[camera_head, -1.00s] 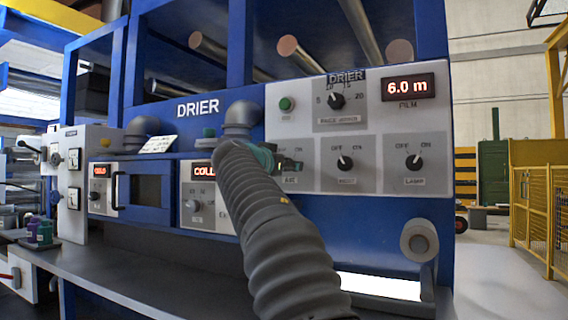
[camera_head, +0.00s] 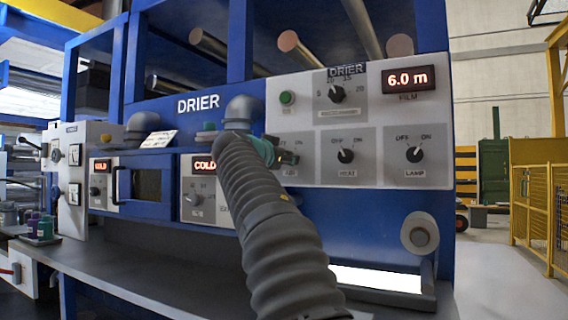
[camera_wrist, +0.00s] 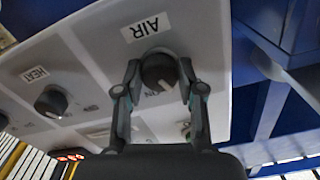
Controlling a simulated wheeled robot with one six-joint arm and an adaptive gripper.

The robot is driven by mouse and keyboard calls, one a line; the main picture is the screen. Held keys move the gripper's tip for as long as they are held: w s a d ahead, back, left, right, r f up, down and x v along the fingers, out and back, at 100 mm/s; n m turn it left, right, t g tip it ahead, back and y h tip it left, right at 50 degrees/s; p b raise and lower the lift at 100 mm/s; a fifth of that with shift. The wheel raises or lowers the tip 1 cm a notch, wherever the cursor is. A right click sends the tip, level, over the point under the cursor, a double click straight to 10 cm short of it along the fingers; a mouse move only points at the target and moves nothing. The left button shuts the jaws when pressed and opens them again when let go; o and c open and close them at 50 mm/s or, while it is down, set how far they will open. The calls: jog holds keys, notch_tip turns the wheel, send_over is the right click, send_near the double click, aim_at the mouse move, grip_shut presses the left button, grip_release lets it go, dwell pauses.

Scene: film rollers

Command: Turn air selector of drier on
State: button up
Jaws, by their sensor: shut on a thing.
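The heat knob (camera_head: 345,155) and lamp knob (camera_head: 415,154) sit to the right of AIR, both apart from my gripper. A larger dial (camera_head: 337,94), a green button (camera_head: 287,98) and a 6.0 m display (camera_head: 411,79) are above. A grey roller end (camera_head: 420,234) sticks out below.

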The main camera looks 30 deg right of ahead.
jog(key=m+b, duration=0.4)
jog(key=m, duration=0.6)
jog(key=shift+m, duration=0.3)
dwell(0.4)
jog(key=o, duration=1.1)
jog(key=shift+d, duration=0.15)
jog(key=shift+o, duration=0.2)
jog(key=shift+s, duration=0.1)
jog(key=v, duration=1.2)
jog(key=shift+f, duration=0.1)
